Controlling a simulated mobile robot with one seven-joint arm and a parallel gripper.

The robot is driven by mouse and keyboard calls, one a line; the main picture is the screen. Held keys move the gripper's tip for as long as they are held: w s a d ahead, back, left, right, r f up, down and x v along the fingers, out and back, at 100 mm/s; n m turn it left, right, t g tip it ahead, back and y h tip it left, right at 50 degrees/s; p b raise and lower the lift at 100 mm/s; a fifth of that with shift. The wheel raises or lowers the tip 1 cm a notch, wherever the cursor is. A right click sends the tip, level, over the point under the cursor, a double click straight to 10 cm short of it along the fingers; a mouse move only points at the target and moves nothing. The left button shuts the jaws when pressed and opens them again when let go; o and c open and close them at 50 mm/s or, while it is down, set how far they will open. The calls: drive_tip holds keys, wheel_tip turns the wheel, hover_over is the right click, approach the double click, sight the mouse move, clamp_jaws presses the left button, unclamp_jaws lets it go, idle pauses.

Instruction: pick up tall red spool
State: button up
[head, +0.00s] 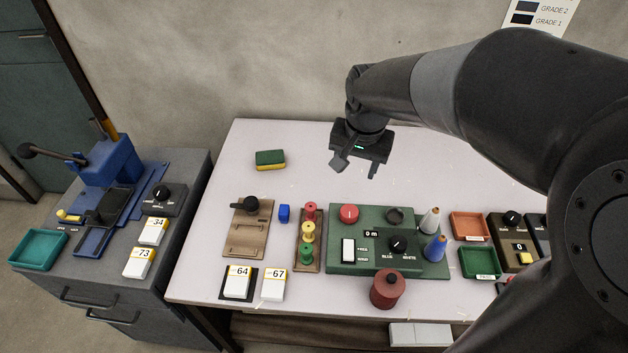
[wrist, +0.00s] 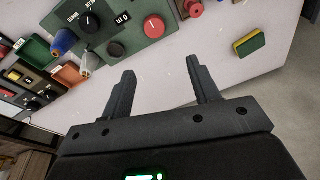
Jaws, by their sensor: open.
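A red spool (head: 310,210) stands at the far end of a brown wooden rack (head: 299,262), in line with a yellow spool (head: 308,232) and a green spool (head: 306,252). A red piece at the top edge of the wrist view (wrist: 194,8) looks like the same spool, partly cut off. A wider dark red spool-like piece with a knob (head: 388,290) stands at the table's front. My gripper (head: 357,168) is open and empty above the back of the table, behind and right of the rack. Its two fingers show apart in the wrist view (wrist: 160,70).
A green control box (head: 340,266) with a red button (head: 349,213), a pale cone (head: 429,222) and a blue cone (head: 435,247) stands right of the rack.

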drive_tip(key=m+g, duration=0.1)
drive_tip(key=g, duration=0.1)
approach(310, 207)
drive_tip(key=shift+w+a+f+m, duration=0.15)
drive_tip(key=shift+w+a+m, duration=0.15)
drive_tip(key=shift+w, duration=0.1)
wheel_tip(310, 207, down, 5)
drive_tip(key=shift+r, duration=0.1)
drive_tip(key=f, duration=0.4)
drive_tip(key=shift+s+d+f, duration=0.2)
drive_tip(key=shift+s+f, duration=0.1)
drive_tip(key=shift+f, duration=0.6)
drive_tip(key=shift+c, duration=0.4)
drive_tip(key=c, duration=1)
